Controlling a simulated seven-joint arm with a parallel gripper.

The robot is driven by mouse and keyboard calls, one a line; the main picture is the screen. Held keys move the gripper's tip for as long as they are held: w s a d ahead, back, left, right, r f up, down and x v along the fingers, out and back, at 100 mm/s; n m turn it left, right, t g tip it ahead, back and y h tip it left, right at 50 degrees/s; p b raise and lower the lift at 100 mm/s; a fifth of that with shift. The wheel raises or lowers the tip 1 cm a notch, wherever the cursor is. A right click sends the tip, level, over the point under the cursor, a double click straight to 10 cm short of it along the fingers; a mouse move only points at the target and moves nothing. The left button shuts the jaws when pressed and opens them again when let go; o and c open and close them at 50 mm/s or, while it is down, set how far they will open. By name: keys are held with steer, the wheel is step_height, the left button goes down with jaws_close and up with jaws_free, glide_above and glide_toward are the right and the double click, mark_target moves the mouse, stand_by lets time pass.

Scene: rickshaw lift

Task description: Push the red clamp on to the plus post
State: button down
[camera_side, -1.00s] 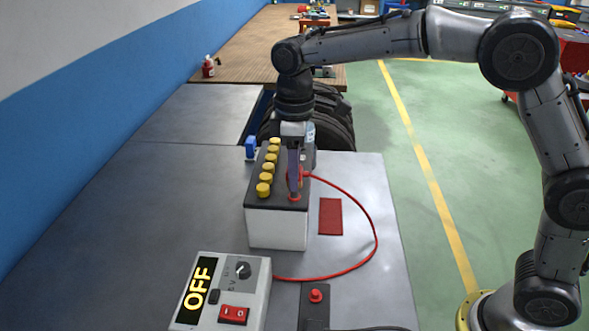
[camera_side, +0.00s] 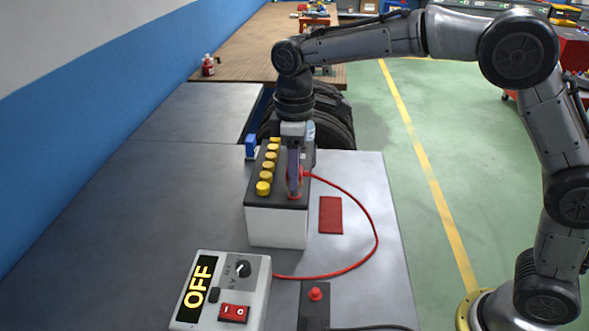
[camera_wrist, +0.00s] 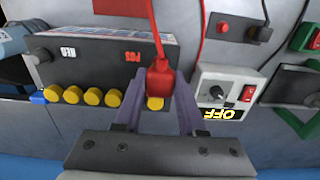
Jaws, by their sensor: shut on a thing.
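The battery (camera_side: 276,228) has a white case, a dark top and a row of yellow caps. It also shows in the wrist view (camera_wrist: 90,70), with a red POS mark beside the clamp. My gripper (camera_side: 295,192) points down over the near right part of the battery top. In the wrist view my gripper (camera_wrist: 157,108) is shut on the red clamp (camera_wrist: 160,82), which sits between the two fingers. A red patch shows at the fingertips in the side view, low at the battery top. The plus post is hidden by clamp and fingers, so I cannot tell how far the clamp is down on it.
A red cable (camera_side: 374,225) loops right from the clamp to the charger (camera_side: 222,293), whose display reads OFF. A red pad (camera_side: 330,215) lies right of the battery. A red knob (camera_side: 316,295) on a dark plate is at the front. The left bench is clear.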

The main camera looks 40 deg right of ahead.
steer(key=shift+f, duration=1.2)
stand_by(0.9)
steer(key=shift+c, duration=0.9)
jaws_free()
steer(key=shift+r, duration=3.55)
